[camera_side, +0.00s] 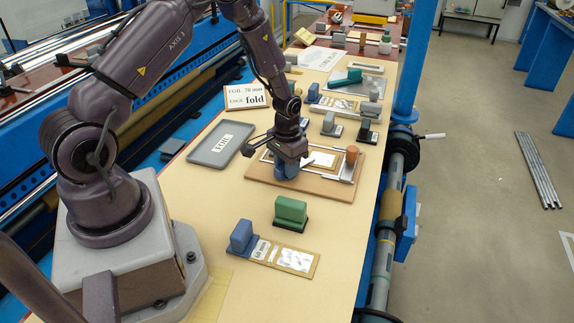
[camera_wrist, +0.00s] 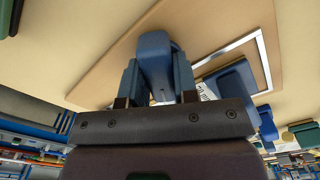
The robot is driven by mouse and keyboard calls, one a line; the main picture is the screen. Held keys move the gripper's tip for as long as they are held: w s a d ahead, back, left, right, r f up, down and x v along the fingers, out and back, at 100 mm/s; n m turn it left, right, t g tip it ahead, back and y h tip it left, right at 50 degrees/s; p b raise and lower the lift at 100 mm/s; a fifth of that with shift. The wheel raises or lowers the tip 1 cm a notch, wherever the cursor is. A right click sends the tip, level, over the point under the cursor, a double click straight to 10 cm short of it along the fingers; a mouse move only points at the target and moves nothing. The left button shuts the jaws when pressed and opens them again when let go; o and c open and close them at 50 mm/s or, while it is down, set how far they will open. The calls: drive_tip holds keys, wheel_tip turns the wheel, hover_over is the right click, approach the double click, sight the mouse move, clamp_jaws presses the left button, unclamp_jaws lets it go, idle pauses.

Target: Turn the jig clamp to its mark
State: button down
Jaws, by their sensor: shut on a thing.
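The jig is a brown wooden board (camera_side: 262,174) with a light metal frame and a white label card (camera_side: 322,159) on it. My gripper (camera_side: 287,166) is over the left part of the board, pointing down. In the wrist view, my gripper's fingers (camera_wrist: 157,85) stand on both sides of a blue block (camera_wrist: 155,50) and are shut on it. This block seems to be the jig clamp; its foot is hidden by the gripper. An orange-brown knob (camera_side: 352,154) stands at the board's right end. I cannot make out a mark for the clamp.
A grey tray (camera_side: 222,142) lies left of the board. A green block (camera_side: 290,212) and a blue block on a plate (camera_side: 243,236) stand in front. Several blue and grey blocks and a sign (camera_side: 246,96) stand behind. The table's right edge borders a blue frame.

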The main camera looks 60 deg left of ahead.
drive_tip(key=m, duration=0.6)
drive_tip(key=shift+m, duration=0.3)
drive_tip(key=m, duration=0.5)
drive_tip(key=shift+m, duration=0.3)
drive_tip(key=c, duration=0.9)
unclamp_jaws()
drive_tip(key=shift+r, duration=0.15)
wheel_tip(320, 180, up, 13)
drive_tip(key=shift+f, duration=0.1)
